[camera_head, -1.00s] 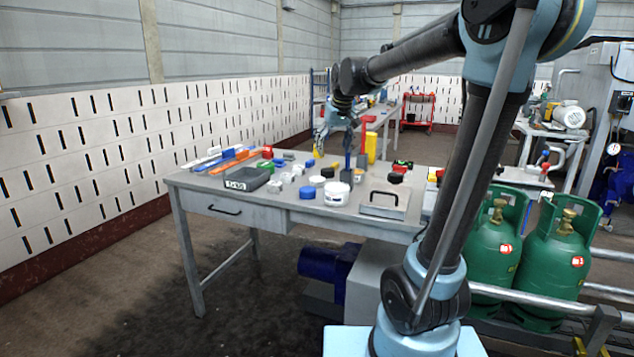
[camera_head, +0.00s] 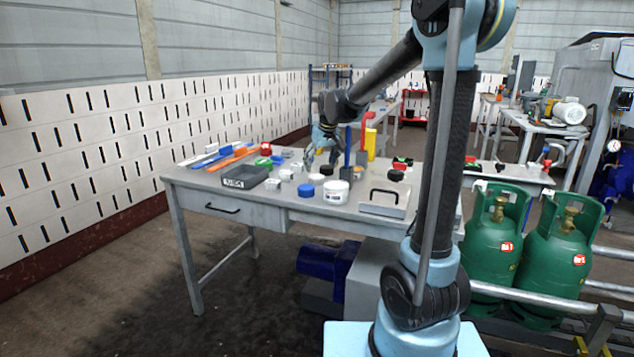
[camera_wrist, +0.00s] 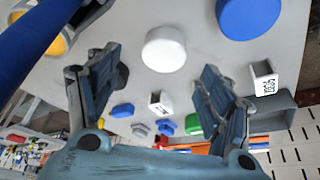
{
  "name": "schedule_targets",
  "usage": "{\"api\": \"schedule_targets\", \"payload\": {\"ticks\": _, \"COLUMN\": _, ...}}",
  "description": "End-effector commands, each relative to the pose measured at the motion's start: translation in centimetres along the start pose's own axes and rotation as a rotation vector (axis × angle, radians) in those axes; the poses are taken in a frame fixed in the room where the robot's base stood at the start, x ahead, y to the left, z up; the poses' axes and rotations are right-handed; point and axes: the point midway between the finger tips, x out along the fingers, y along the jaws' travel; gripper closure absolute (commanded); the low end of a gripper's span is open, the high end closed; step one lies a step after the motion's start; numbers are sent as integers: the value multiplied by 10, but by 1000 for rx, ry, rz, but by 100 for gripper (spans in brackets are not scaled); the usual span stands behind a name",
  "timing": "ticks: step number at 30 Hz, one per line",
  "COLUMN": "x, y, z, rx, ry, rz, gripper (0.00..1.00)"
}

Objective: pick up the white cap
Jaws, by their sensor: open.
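The white cap (camera_wrist: 164,48) is a round disc lying on the table, near the top middle of the wrist view. In the head view it appears as a small pale disc (camera_head: 317,179) behind the blue cap (camera_head: 306,190). My gripper (camera_wrist: 160,66) is open and empty. Its two fingers stand apart, with the cap showing between and just beyond their tips; I see no contact. In the head view my gripper (camera_head: 320,155) is above the table, partly hidden by its own wrist. A black cap (camera_wrist: 121,76) shows by the left finger.
A large blue cap (camera_wrist: 250,14) lies right of the white cap. A blue upright bar (camera_wrist: 32,38) is close on the left in the wrist view. A white jar (camera_head: 336,193), a grey tray (camera_head: 245,178) and a handled metal plate (camera_head: 385,207) stand nearby. Several small parts lie behind.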

Motion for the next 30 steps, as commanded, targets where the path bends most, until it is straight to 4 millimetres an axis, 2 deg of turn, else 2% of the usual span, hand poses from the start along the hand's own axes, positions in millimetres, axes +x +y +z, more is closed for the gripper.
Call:
{"api": "schedule_targets", "payload": {"ticks": 8, "x": 16, "y": -1, "z": 0, "rx": 0, "ry": 0, "rz": 0, "gripper": 27}}
{"api": "schedule_targets", "payload": {"ticks": 18, "x": 56, "y": -5, "z": 2, "rx": 0, "ry": 0, "rz": 0, "gripper": 27}}
{"api": "schedule_targets", "payload": {"ticks": 29, "x": 63, "y": -4, "z": 2, "rx": 1, "ry": 0, "rz": 0, "gripper": 27}}
{"api": "schedule_targets", "payload": {"ticks": 30, "x": 63, "y": -4, "z": 2, "rx": 1, "ry": 0, "rz": 0, "gripper": 36}}
